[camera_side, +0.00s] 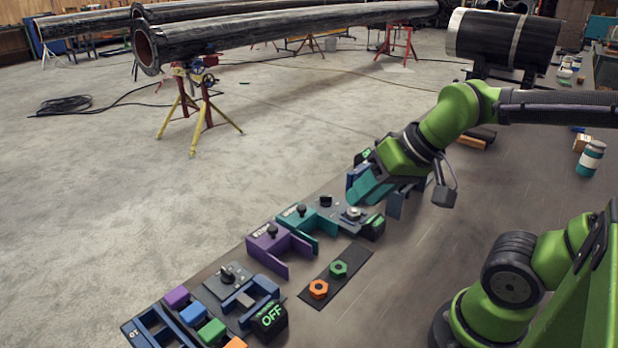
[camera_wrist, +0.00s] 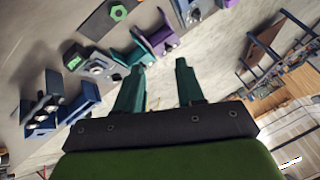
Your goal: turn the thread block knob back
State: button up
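Purple (camera_side: 268,250) and teal (camera_side: 310,222) fixtures, each with a black knob on top, stand along the bench's left edge in the side view. Beyond them a grey plate carries a silver round knob (camera_side: 353,212) beside a dark block with a green display (camera_side: 375,226). I cannot read which one is the thread block. My gripper (camera_side: 362,192) is above and just beyond this plate. In the wrist view its teal fingers (camera_wrist: 158,78) are spread, with nothing between them. The teal (camera_wrist: 132,50) and purple (camera_wrist: 162,40) fixtures lie beyond the fingertips there.
A dark mat (camera_side: 325,289) holds an orange nut (camera_side: 318,289) and a green nut (camera_side: 338,269). Nearer are a lever plate (camera_side: 229,277), an OFF block (camera_side: 269,318) and coloured blocks. Navy blocks (camera_wrist: 42,105) are left of the fingers in the wrist view. The bench's middle is bare.

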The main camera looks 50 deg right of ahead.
aim_at(326, 196)
jog(key=w+d+f+m+g+y, duration=0.1)
jog(key=w+d+f+m+g, duration=0.15)
jog(key=w+d+m, duration=0.8)
jog(key=w+d+f+m+g, duration=0.1)
jog(key=w+d+f+m, duration=0.2)
jog(key=w+d+m, duration=0.7)
jog(key=f+m, duration=0.1)
jog(key=f, duration=0.3)
jog(key=w+a+f+m, duration=0.1)
jog(key=f, duration=0.4)
jog(key=f+m, duration=0.1)
jog(key=f, duration=0.4)
jog(key=shift+w+a+f, duration=0.2)
jog(key=shift+w+a, duration=0.05)
grip_shut()
